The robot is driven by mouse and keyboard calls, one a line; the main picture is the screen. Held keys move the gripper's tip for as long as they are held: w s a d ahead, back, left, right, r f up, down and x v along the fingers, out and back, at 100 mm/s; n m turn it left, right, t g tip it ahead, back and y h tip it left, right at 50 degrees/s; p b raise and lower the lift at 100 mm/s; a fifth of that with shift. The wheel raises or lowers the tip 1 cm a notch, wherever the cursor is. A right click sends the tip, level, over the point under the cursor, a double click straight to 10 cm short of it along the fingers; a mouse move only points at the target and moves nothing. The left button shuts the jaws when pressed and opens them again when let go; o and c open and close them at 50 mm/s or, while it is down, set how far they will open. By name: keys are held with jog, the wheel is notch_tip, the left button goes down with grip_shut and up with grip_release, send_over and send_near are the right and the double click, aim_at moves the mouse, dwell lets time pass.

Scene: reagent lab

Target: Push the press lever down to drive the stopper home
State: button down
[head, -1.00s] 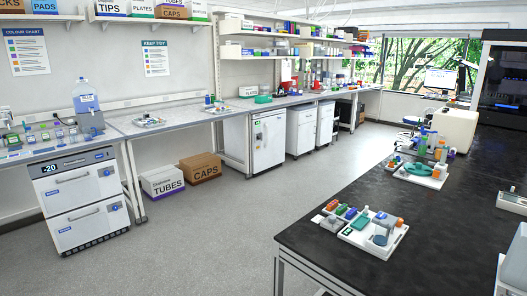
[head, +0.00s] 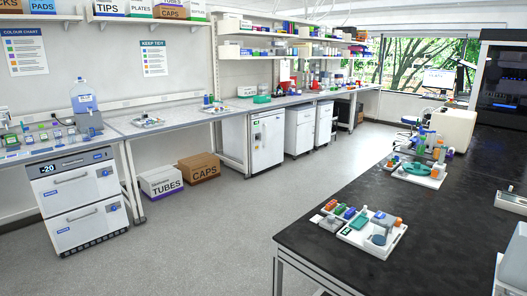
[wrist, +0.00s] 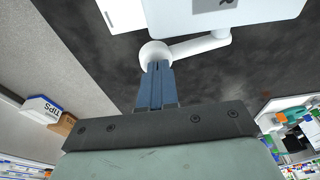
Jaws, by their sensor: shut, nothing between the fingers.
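In the wrist view my gripper (wrist: 157,66) is shut and empty, its two blue-grey fingers side by side. The fingertips overlap the near edge of the white round knob of the press lever (wrist: 154,51); I cannot tell whether they touch it. The white lever arm (wrist: 203,44) runs from the knob to the right, toward a white body (wrist: 262,12) with a grey square mark at the top edge. That body is cut off by the frame. The stopper cannot be made out. My gripper does not show in the head view.
The black bench (head: 440,212) carries a white tray (head: 388,249) with small coloured items near its front corner. Another tray (head: 432,183) with bottles stands farther back. White objects sit at the right edge. Dark bench surface surrounds the lever in the wrist view.

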jog(key=shift+r, duration=2.9)
